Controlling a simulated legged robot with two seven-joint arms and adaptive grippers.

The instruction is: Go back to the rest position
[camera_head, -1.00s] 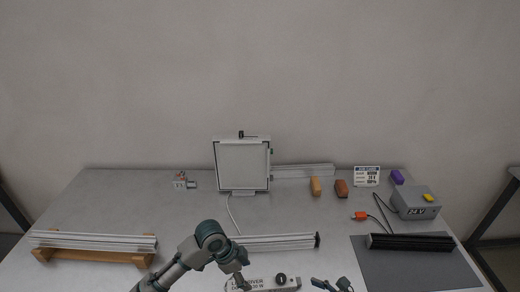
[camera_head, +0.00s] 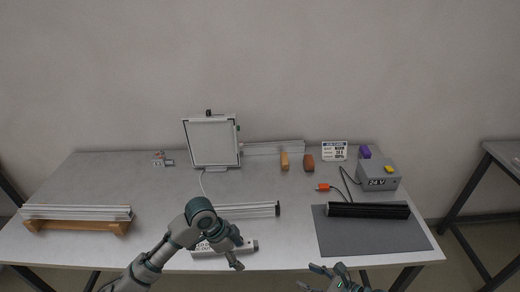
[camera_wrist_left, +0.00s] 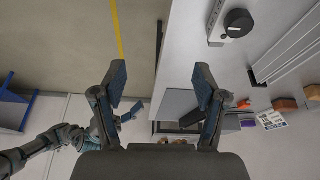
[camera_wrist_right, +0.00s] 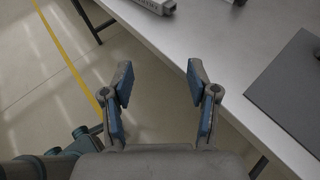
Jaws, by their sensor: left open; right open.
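My left gripper (camera_head: 236,262) is open and empty near the table's front edge, in front of a white labelled bar. In the left wrist view its two fingers (camera_wrist_left: 161,85) stand apart with nothing between them. My right gripper (camera_head: 325,274) is low at the bottom of the head view, in front of the table edge. In the right wrist view its fingers (camera_wrist_right: 160,84) are apart and empty, with floor and the table edge beyond them.
The grey table (camera_head: 270,250) holds a lightbox panel (camera_head: 211,143), a rail on wooden supports (camera_head: 78,213), a dark mat (camera_head: 375,238) with a black bar (camera_head: 368,210), a 24 V box (camera_head: 378,177) and coloured blocks (camera_head: 308,162). Another table (camera_head: 505,150) stands at right.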

